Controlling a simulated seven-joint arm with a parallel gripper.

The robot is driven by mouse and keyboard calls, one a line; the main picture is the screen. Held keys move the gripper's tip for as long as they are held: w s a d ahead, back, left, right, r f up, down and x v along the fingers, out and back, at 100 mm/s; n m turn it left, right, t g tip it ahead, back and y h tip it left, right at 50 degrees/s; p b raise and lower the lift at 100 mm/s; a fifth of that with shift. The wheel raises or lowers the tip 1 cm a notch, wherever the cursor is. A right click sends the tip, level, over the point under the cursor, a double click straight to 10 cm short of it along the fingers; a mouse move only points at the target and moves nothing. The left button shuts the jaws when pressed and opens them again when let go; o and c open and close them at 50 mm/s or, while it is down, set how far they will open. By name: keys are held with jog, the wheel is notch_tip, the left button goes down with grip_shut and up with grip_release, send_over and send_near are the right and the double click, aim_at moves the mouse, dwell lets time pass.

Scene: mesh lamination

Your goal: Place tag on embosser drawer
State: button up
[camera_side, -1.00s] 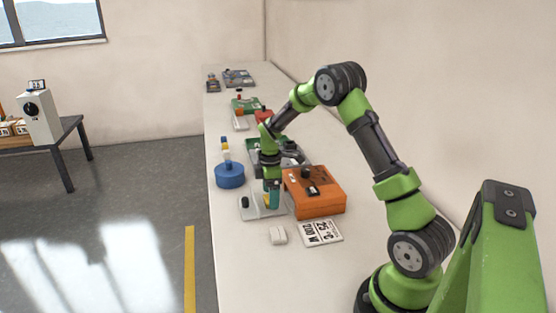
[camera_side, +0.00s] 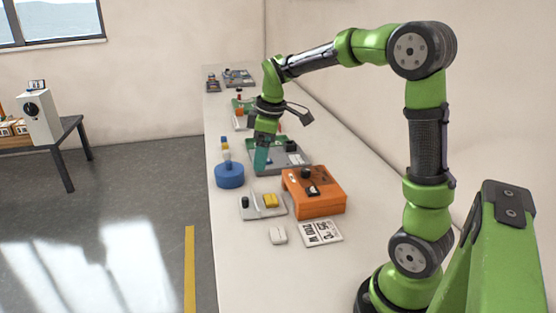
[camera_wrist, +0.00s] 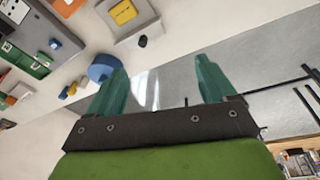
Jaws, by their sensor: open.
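The orange embosser (camera_side: 318,190) stands on the bench with a black knob and a small dark plate on top. Its pale grey drawer (camera_side: 256,213) sticks out to the left, with a black knob at its outer end. The yellow tag (camera_side: 271,200) lies on the drawer, close to the embosser. In the wrist view the tag (camera_wrist: 123,12) shows at the top edge on the drawer (camera_wrist: 140,24). My gripper (camera_side: 261,168) is raised above the bench, behind the drawer and apart from it. Its teal fingers (camera_wrist: 162,72) are spread, with nothing between them.
A blue round container (camera_side: 229,175) stands left of my gripper. A green-and-grey tray (camera_side: 268,165) lies behind the embosser. A white block (camera_side: 278,235) and a printed card (camera_side: 322,233) lie in front. More trays stand farther back.

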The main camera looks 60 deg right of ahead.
jog(key=s+a+r+m+t+y, duration=0.1)
jog(key=s+a+m+t, duration=0.1)
jog(key=s+a+m, duration=0.2)
jog(key=s+a+r+m+t, duration=0.2)
jog(key=s+a+m, duration=0.3)
jog(key=s+a, duration=0.5)
jog(key=shift+s+a+r+t+y, duration=0.25)
jog(key=shift+s+t+y, duration=0.2)
jog(key=shift+s, duration=0.4)
